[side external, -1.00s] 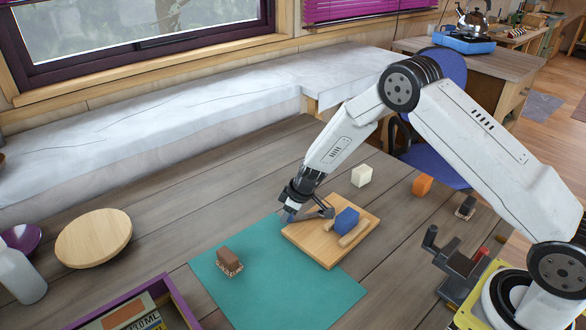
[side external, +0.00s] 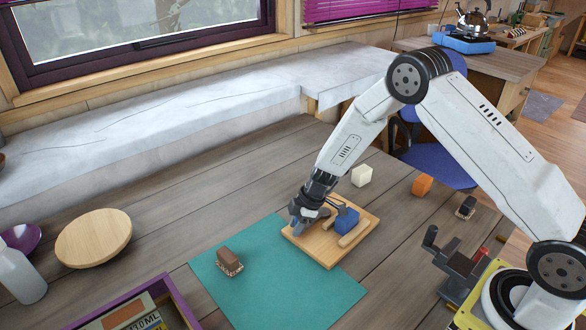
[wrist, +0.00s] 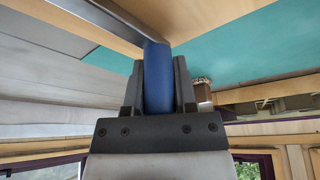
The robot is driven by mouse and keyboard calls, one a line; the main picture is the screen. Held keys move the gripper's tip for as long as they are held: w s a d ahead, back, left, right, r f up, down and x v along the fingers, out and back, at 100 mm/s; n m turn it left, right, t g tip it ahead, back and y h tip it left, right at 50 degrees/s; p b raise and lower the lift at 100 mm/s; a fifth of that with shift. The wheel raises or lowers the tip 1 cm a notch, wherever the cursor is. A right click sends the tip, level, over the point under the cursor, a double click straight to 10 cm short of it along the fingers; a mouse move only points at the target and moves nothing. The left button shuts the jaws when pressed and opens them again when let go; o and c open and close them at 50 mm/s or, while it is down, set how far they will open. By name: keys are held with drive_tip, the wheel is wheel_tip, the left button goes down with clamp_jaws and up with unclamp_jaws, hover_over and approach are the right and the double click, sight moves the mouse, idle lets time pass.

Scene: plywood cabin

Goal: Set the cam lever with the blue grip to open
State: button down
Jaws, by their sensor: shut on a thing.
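The wooden board (side external: 330,255) lies partly on the teal mat. My gripper (side external: 302,224) is low over the board's left side. In the wrist view, my gripper (wrist: 158,80) is shut on the rounded blue grip (wrist: 158,62), with a dark finger against each side. A grey metal lever bar (wrist: 88,20) runs from the grip to the upper left, above the wood. In the side view my fingers mostly hide the grip and lever, so the lever's exact angle is hard to tell. A blue block (side external: 347,219) sits on the board near wooden strips (side external: 354,234).
A brown block (side external: 229,260) lies on the teal mat (side external: 290,295). A white block (side external: 361,176) and an orange block (side external: 422,185) are behind the board. A purple-edged box (side external: 165,290), a wooden plate (side external: 93,237) and a white bottle (side external: 25,280) stand at left.

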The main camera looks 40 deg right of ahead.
drive_tip(key=shift+s, duration=0.1)
drive_tip(key=shift+c, duration=2)
unclamp_jaws()
drive_tip(key=shift+v, duration=3.9)
drive_tip(key=shift+d, duration=0.1)
